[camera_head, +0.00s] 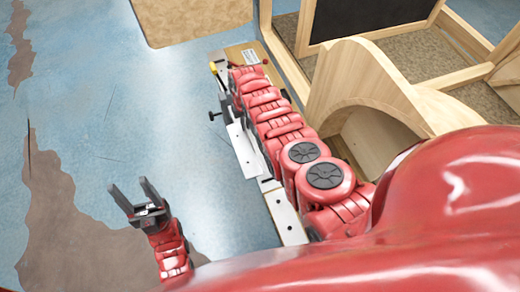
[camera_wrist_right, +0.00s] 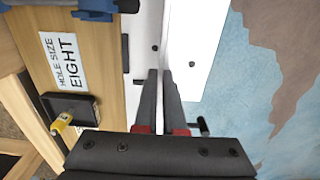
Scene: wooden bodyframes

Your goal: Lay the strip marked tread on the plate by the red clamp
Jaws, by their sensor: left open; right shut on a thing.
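My right gripper (camera_wrist_right: 160,82) is shut on the upright edge of a white strip (camera_wrist_right: 197,45), with one finger on each side of it. The strip has a dark hole. In the head view this strip (camera_head: 243,150) lies along my right arm, and no tread mark can be read. A flat white plate (camera_head: 285,217) with holes runs in line beneath the arm. A small red knob (camera_head: 265,62) shows by the far board; I cannot tell if it is the red clamp. My left gripper (camera_head: 138,198) is open and empty, left of the plate and apart from it.
A wooden board labelled "HOLE SIZE EIGHT" (camera_wrist_right: 25,22) lies beside the plate, with a yellow-handled tool (camera_wrist_right: 62,122). A blue clamp part (camera_wrist_right: 95,7) is at the top. Wooden frames with an arch (camera_head: 352,75) stand at right. The blue floor at left is free.

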